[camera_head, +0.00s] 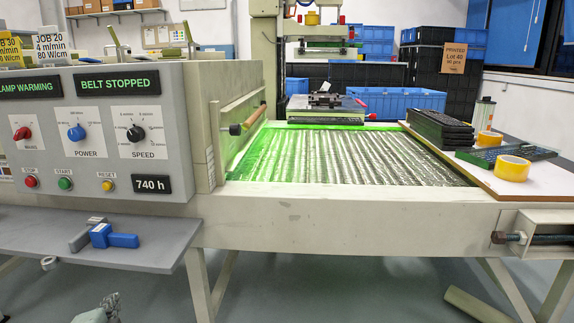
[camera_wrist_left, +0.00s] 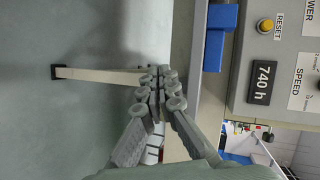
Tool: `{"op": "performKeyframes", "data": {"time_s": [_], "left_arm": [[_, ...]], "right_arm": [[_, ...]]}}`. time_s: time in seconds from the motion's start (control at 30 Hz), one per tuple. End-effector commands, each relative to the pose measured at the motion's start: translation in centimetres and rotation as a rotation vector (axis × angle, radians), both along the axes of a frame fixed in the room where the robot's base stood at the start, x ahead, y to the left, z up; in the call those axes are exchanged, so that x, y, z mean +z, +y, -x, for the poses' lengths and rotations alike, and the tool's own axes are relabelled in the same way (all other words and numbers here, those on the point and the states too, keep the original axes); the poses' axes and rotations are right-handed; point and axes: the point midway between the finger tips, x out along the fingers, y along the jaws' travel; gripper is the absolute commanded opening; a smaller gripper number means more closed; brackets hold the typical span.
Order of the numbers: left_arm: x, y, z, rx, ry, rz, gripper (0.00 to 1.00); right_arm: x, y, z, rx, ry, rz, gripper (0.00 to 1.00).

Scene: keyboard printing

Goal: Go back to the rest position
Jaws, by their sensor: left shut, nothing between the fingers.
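My left gripper (camera_head: 110,306) shows at the bottom left of the head view, low in front of the machine and below the grey shelf (camera_head: 150,252). In the left wrist view the left gripper (camera_wrist_left: 160,88) has its fingers together with nothing between them. It is apart from the shelf and the machine. Most of the left arm is outside the head view. My right gripper is not in view.
The control panel (camera_head: 95,95) reads "BELT STOPPED". A blue tool (camera_head: 115,238) lies on the grey shelf. The mesh belt (camera_head: 345,155) is bare at the front. Yellow tape (camera_head: 511,168) and dark trays (camera_head: 440,130) sit on the right board. Floor below is mostly clear.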

Motion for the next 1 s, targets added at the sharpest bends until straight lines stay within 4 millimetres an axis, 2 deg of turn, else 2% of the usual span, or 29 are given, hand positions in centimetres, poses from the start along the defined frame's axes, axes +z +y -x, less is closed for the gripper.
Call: {"op": "performKeyframes", "data": {"time_s": [0.03,0.1,0.17,0.2,0.3,0.4,0.5,0.6,0.7,1.0], "left_arm": [[-3.8,-0.5,2.1,0.057,0.066,0.117,0.00],[-8.2,-1.3,5.0,0.144,0.149,0.267,0.00],[-11.8,-2.3,7.8,0.224,0.222,0.388,0.00],[-14.0,-3.0,9.8,0.280,0.269,0.466,0.00],[-18.7,-5.2,14.8,0.422,0.384,0.636,0.00],[-22.0,-7.3,19.3,0.551,0.479,0.767,0.00],[-24.0,-9.0,22.7,0.649,0.548,0.852,0.00],[-25.1,-10.1,24.7,0.707,0.588,0.900,0.00],[-25.4,-10.4,25.3,0.730,0.601,0.917,0.00],[-25.4,-10.4,25.3,0.730,0.601,0.917,0.00]], "right_arm": [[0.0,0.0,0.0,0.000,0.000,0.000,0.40],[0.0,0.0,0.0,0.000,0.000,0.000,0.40],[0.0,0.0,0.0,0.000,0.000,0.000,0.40],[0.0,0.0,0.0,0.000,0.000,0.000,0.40],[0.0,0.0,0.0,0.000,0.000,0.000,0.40],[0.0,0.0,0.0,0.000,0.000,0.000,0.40],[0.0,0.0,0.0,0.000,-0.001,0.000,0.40],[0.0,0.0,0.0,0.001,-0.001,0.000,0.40],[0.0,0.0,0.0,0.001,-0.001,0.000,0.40],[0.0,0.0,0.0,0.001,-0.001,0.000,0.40]]}}
